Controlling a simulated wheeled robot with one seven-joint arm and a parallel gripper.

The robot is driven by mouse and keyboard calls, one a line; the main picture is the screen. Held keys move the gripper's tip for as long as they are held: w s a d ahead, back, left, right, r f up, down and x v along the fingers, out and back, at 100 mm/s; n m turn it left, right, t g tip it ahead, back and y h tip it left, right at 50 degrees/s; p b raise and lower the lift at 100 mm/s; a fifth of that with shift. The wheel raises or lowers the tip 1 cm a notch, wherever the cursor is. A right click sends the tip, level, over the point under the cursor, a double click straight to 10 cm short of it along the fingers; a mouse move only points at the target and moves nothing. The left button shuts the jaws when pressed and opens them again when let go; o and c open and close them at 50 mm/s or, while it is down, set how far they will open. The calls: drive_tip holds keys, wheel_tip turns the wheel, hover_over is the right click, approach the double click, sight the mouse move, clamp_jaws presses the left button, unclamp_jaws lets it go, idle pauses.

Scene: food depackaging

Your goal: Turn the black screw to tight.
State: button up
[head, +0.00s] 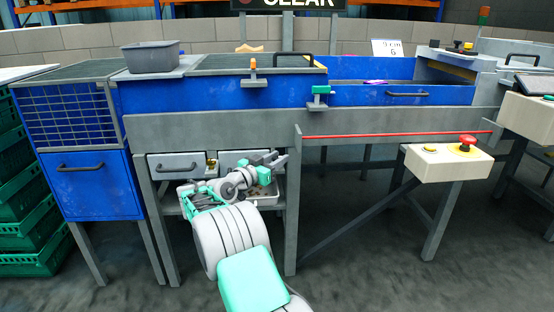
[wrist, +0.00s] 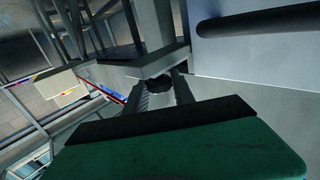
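A dark round knob-like part, which looks like the black screw (wrist: 158,86), shows in the wrist view between the fingers of my gripper (wrist: 161,84). It sits near the end of a grey beam, and its lower part is hidden by the gripper body. The fingers stand apart on either side of it. I cannot tell whether they touch it. In the head view my gripper (head: 277,159) is beside the grey drawers under the bench, its fingers apart. The black screw cannot be made out there.
Grey drawers (head: 178,165) and a metal tray (head: 263,196) are close to my gripper. A grey bench post (head: 291,220) stands just to the right. A red rod (head: 390,136) runs along the bench, and a control box (head: 447,164) with a red button is further right.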

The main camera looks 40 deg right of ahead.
sight(274, 159)
drive_tip(key=shift+o, duration=0.7)
drive_tip(key=shift+d+f, duration=0.15)
drive_tip(key=shift+o, duration=1.4)
drive_tip(key=shift+a, duration=0.2)
drive_tip(key=shift+a+r, duration=0.2)
drive_tip(key=shift+a, duration=0.15)
drive_tip(key=a+p, duration=0.1)
drive_tip(key=a, duration=0.2)
drive_tip(key=s+a+p, duration=0.1)
drive_tip(key=a, duration=0.2)
drive_tip(key=shift+s+p, duration=0.15)
drive_tip(key=shift+p, duration=0.15)
drive_tip(key=shift+s+a+f, duration=0.15)
drive_tip(key=shift+a, duration=0.25)
